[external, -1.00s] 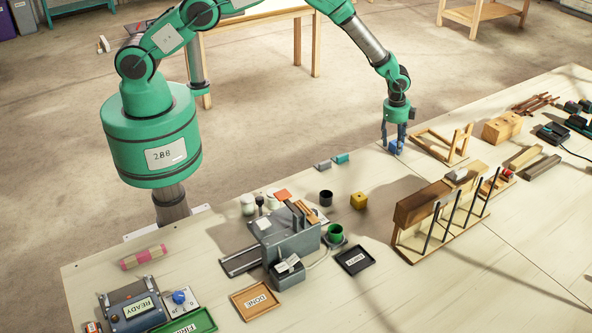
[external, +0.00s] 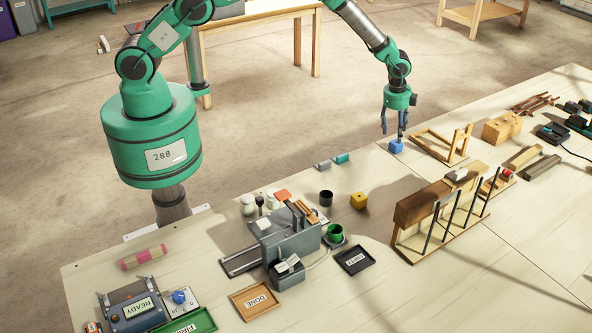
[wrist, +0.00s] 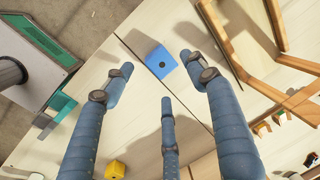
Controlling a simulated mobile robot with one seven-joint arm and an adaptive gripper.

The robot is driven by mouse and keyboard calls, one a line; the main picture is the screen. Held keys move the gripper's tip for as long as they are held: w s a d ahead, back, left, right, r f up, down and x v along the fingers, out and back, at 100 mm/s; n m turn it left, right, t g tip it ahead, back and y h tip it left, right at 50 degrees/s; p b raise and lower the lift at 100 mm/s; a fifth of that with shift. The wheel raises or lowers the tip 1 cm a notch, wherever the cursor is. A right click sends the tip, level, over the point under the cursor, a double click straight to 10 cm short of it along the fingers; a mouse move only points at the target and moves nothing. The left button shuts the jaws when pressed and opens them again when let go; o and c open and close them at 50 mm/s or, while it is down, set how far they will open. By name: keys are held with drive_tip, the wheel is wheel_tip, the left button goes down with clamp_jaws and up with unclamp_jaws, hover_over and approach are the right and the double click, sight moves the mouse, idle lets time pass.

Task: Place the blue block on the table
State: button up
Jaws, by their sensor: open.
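The blue block (external: 396,146) sits on the light wooden table (external: 375,277), close to the table's back edge. In the wrist view the blue block (wrist: 161,62) lies just beyond my fingertips, with a small dark spot on its top. My gripper (external: 393,130) is above the block and slightly to its left in the external view. Its blue-grey fingers (wrist: 160,80) are spread apart in the wrist view, with nothing between them.
A wooden frame (external: 464,147) stands close to the right of the block. A yellow block (external: 359,201), a black cup (external: 326,198) and a teal piece (external: 341,158) are to the left. A rack with dark rods (external: 437,240) stands in front.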

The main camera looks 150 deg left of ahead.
wheel_tip(320, 180, up, 6)
drive_tip(key=shift+d+r, duration=0.2)
drive_tip(key=shift+d, duration=0.25)
idle(0.5)
idle(0.4)
